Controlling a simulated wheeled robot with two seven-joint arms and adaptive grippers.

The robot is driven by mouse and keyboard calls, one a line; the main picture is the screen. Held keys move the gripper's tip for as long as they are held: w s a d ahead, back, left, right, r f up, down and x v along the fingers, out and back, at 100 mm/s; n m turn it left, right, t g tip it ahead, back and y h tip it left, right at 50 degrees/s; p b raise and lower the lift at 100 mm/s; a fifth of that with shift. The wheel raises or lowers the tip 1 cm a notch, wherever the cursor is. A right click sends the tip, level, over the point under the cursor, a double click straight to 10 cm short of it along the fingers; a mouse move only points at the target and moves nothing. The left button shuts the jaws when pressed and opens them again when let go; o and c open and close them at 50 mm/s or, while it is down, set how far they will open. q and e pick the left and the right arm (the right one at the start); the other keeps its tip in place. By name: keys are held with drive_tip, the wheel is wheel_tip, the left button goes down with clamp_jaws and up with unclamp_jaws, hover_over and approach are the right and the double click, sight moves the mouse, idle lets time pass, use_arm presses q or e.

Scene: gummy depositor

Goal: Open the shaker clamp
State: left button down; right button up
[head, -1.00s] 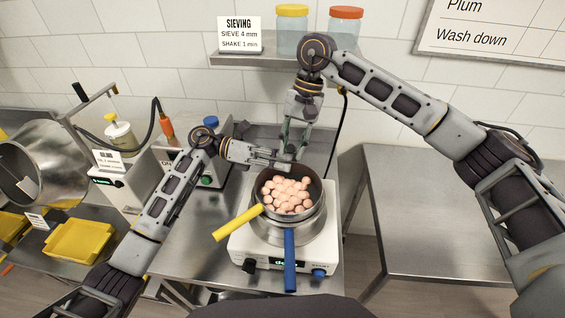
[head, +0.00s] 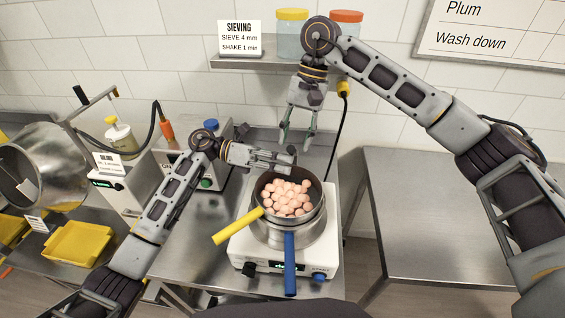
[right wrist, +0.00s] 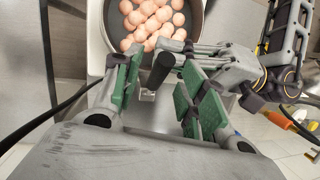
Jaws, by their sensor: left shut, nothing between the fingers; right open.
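The shaker (head: 240,255) is a white box with a steel pot (head: 262,232) on it. Above the pot sits a sieve (head: 323,200) holding several pink gummies. The clamp's black grip (right wrist: 162,72) stands behind the sieve, also showing small and dark in the head view (head: 292,150). My left gripper (head: 288,163) is shut and empty, its fingertips at the sieve's back rim beside the grip; whether they touch it I cannot tell. My right gripper (head: 297,143) is open and empty behind it, pointing down; in the right wrist view the grip shows beyond its green-padded fingers (right wrist: 160,95).
A yellow handle (head: 237,226) and a blue handle (head: 290,262) stick out toward the front. A black cable (head: 340,135) hangs behind on the right. A shelf (head: 240,62) with jars is above. The steel table (head: 430,210) at right is clear.

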drive_tip(key=shift+v, duration=2)
